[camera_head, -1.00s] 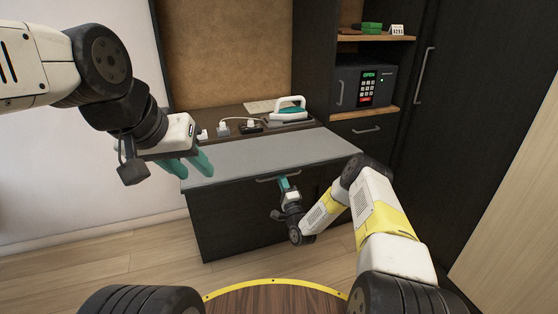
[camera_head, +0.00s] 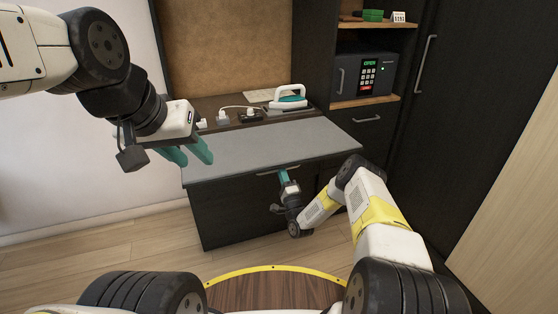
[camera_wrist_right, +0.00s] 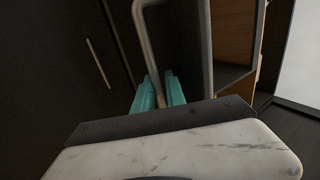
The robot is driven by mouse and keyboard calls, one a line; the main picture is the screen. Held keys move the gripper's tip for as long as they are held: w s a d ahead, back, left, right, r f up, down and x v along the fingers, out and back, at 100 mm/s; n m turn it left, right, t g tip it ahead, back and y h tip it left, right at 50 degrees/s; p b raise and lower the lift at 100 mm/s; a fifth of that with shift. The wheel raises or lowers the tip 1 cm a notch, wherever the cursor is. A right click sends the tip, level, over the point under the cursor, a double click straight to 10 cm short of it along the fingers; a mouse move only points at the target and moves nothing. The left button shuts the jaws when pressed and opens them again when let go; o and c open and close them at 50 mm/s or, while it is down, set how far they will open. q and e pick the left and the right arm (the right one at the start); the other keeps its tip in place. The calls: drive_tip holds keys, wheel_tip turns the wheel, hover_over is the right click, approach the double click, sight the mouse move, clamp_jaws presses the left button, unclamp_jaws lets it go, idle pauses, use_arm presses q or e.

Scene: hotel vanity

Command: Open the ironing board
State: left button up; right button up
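The ironing board (camera_head: 255,147) is the grey panel lying flat in the top of the black cabinet, its front edge overhanging the cabinet front. Its metal handle (camera_head: 279,172) is below that edge. It also shows in the right wrist view (camera_wrist_right: 147,38) as a bent bar. My right gripper (camera_head: 284,175) is at this handle; in the wrist view its teal fingers (camera_wrist_right: 160,91) sit on both sides of the bar, seemingly closed on it. My left gripper (camera_head: 190,154) is open and empty, in the air at the left, with the board's left end beyond it.
A white and teal iron (camera_head: 288,98) stands on the cabinet's back strip beside sockets and plugs (camera_head: 248,116). A black safe (camera_head: 364,78) sits in shelving at the right. A tall dark door (camera_head: 460,100) closes off the right side. Wooden floor (camera_head: 130,243) is bare at the left.

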drive_tip(key=v, duration=0.8)
